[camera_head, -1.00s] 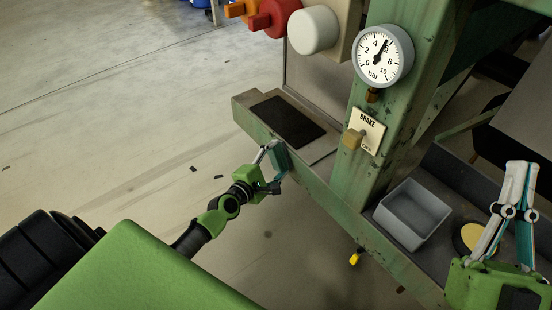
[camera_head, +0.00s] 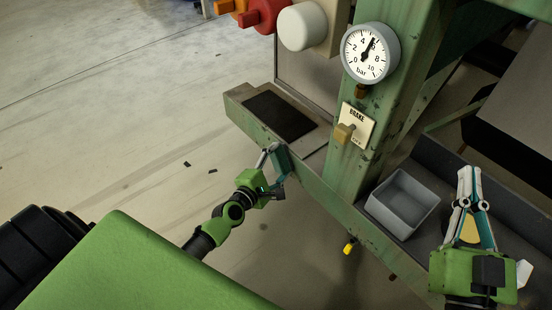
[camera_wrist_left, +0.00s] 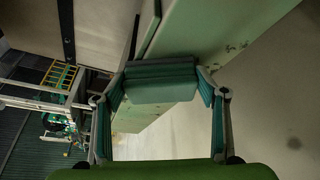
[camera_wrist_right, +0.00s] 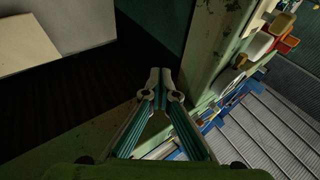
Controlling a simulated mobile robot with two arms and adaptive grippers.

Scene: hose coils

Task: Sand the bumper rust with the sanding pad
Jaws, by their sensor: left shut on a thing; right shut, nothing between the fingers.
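The bumper is the long green beam (camera_head: 318,188) running from upper left to lower right in the head view. Small brown rust specks (camera_wrist_left: 233,47) show on its green face in the left wrist view. My left gripper (camera_head: 272,153) is shut on a grey-green block (camera_wrist_left: 160,82), which appears to be the sanding pad. The block is close to the beam's front side; I cannot tell if it touches. My right gripper (camera_head: 468,172) is shut and empty, at the right above the dark ledge. It also shows in the right wrist view (camera_wrist_right: 160,74).
A grey open bin (camera_head: 402,204) stands on the ledge behind the beam. A yellow round thing (camera_head: 469,230) shows between my right fingers' links.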

